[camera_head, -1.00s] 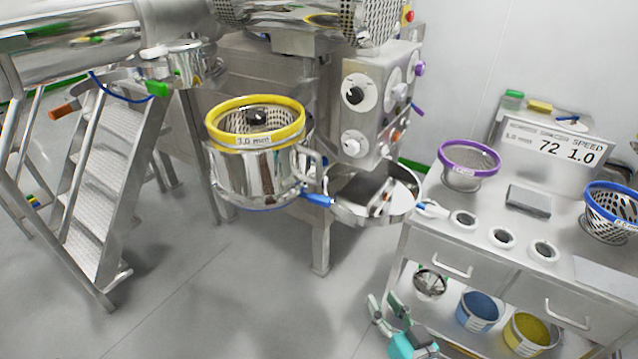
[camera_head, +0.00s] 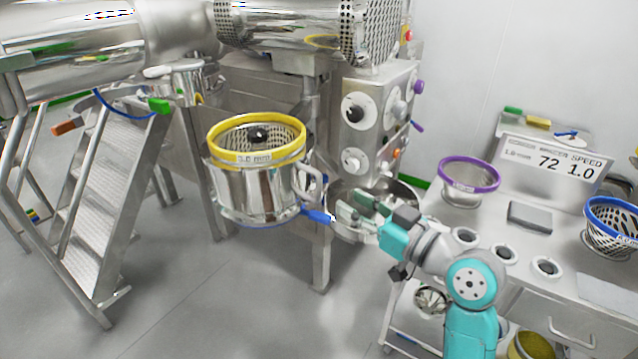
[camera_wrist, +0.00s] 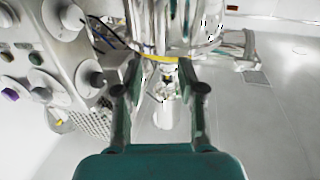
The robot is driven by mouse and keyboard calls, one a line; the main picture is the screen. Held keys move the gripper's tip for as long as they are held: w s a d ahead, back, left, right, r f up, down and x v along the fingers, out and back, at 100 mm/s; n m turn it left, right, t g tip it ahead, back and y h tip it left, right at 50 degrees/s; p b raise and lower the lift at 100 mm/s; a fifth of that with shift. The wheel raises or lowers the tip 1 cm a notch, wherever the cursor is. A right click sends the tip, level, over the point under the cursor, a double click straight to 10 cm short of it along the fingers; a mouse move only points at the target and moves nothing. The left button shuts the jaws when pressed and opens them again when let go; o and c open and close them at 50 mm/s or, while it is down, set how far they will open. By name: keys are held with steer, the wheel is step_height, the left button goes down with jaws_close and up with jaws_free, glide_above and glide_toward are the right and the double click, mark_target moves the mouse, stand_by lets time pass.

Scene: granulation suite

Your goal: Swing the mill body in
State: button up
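The mill body (camera_head: 250,192) is a polished steel pot with a yellow-rimmed screen (camera_head: 258,130) seated in its top. In the head view it hangs left of centre, beside the control box, swung clear of the machine housing. A steel side handle (camera_head: 312,180) and a blue-gripped lever (camera_head: 318,216) stick out on its right. In the wrist view my gripper (camera_wrist: 160,80) is open and empty. Polished steel and a yellow band (camera_wrist: 155,58) show beyond the fingertips.
The control box (camera_head: 370,125) with knobs stands behind my gripper. A bench at right holds a purple-rimmed screen (camera_head: 468,178), a blue-rimmed screen (camera_head: 612,218) and white rings. Steps (camera_head: 105,200) stand at left. The floor in front is clear.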

mark_target(321, 185)
steer(key=x, duration=1)
jaws_close()
